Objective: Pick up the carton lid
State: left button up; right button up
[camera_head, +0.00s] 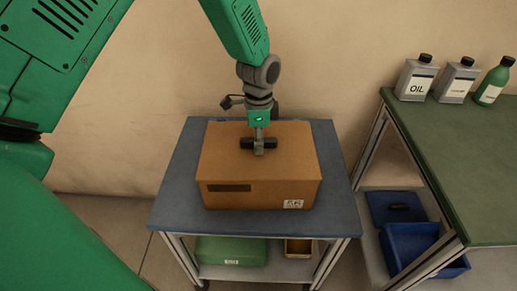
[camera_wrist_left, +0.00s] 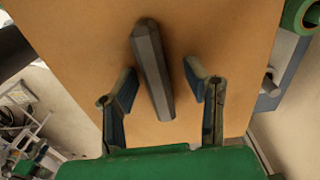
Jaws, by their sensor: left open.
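A brown cardboard carton (camera_head: 225,188) stands on the blue top of a small cart. Its flat lid (camera_head: 225,150) is on it and carries a dark handle bar (camera_head: 272,143). My left gripper (camera_head: 259,141) reaches down from above over the middle of the lid, at the bar. In the left wrist view the grey faceted handle (camera_wrist_left: 150,60) lies between the two fingers of the open gripper (camera_wrist_left: 160,82), with a gap on each side. The lid's tan surface (camera_wrist_left: 215,30) fills the background there. My right gripper is in neither view.
The blue cart top (camera_head: 172,190) has a bare margin around the carton. A green case (camera_head: 230,250) and a small tray (camera_head: 298,248) sit on its lower shelf. A green bench (camera_head: 470,170) at right holds bottles (camera_head: 416,80), with blue bins (camera_head: 408,245) below.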

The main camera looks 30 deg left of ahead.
pick_arm(q)
jog(key=shift+s+d+r, duration=0.1)
jog(key=shift+d+r, duration=0.05)
jog(key=shift+d, duration=0.15)
jog(key=shift+c, duration=0.4)
grip_shut()
jog(key=shift+a, duration=0.25)
